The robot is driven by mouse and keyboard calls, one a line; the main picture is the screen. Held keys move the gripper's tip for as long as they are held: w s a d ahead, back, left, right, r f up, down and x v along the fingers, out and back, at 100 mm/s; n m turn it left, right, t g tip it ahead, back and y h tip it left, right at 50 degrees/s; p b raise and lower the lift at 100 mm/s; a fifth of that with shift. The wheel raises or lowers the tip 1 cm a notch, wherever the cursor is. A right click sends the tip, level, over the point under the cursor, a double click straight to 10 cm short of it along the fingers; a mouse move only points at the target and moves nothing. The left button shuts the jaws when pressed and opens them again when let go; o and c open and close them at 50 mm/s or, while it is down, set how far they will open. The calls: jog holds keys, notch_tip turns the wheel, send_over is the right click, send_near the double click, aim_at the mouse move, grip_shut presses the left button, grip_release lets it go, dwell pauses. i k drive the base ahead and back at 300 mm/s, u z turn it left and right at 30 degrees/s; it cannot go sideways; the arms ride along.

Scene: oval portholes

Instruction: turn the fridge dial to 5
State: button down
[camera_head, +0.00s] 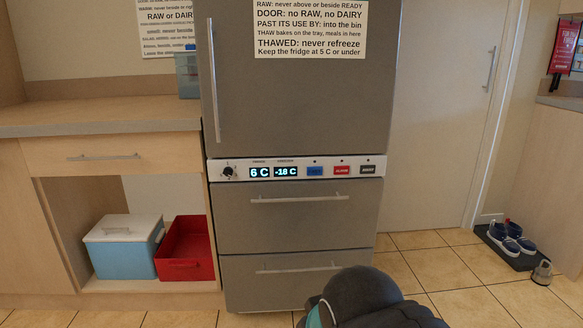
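The fridge (300,110) stands upright ahead with its door and drawers shut. Its white control panel (240,164) runs across between the upper door and the drawers. The dial (229,172) is a small black knob at the panel's left end; its exact pointer setting is too small to read. To its right, the fridge display (260,172) reads 6 C and the freezer display (286,171) reads -18 C. Part of my dark arm shows at the bottom edge, well below the panel. My gripper is not visible.
A blue button (315,170), a red button (342,170) and a dark button (368,169) sit right of the displays. A counter (95,118) stands left, with a cool box (123,247) and red crate (185,250) below. Shoes (511,237) lie right. A rules sheet (310,29) is on the door.

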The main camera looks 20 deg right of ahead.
aim_at(228, 171)
jog(key=k, duration=1.3)
jog(key=z, duration=0.65)
jog(key=i, duration=0.55)
jog(key=z, duration=0.75)
jog(key=i, duration=0.7)
jog(key=u, duration=0.8)
jog(key=i, duration=0.65)
jog(key=u, duration=0.8)
